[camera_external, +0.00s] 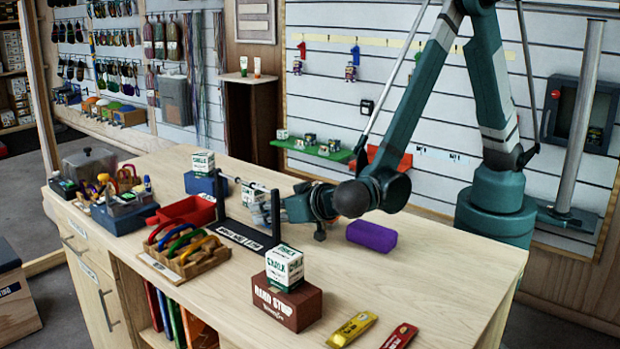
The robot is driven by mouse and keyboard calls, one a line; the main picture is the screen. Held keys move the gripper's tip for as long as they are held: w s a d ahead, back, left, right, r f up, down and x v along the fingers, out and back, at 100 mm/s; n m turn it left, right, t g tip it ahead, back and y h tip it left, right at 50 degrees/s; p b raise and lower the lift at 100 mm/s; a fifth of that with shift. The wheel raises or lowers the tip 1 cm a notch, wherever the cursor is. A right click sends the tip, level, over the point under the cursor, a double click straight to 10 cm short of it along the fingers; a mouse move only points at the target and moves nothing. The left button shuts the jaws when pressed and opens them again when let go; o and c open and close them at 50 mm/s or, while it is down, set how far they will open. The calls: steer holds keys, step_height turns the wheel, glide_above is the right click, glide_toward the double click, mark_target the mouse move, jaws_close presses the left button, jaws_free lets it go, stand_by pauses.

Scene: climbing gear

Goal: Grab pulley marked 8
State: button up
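My gripper (268,210) is at the right side of a black stand (238,238) with a thin rod across its top, near the middle of the table. It points left, and its fingertips are small and overlap the stand's upright. I cannot tell whether they are open or shut. Small silvery pieces (249,193) show at the rod, close to my gripper; they may be pulleys. No number 8 can be read in this view, so I cannot tell which piece is the marked pulley.
A red tray (184,212) and a wooden rack of coloured carabiners (187,252) stand left of the stand. A chalk box (284,266) sits on a brown block (287,303) in front. A purple block (371,236) lies to the right. The table's right part is mostly clear.

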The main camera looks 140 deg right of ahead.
steer(key=shift+c, duration=0.2)
steer(key=c, duration=0.9)
steer(key=shift+r, duration=0.2)
steer(key=shift+c, duration=0.2)
step_height(320, 180, up, 18)
steer(key=p, duration=0.3)
steer(key=shift+f, duration=0.15)
stand_by(0.4)
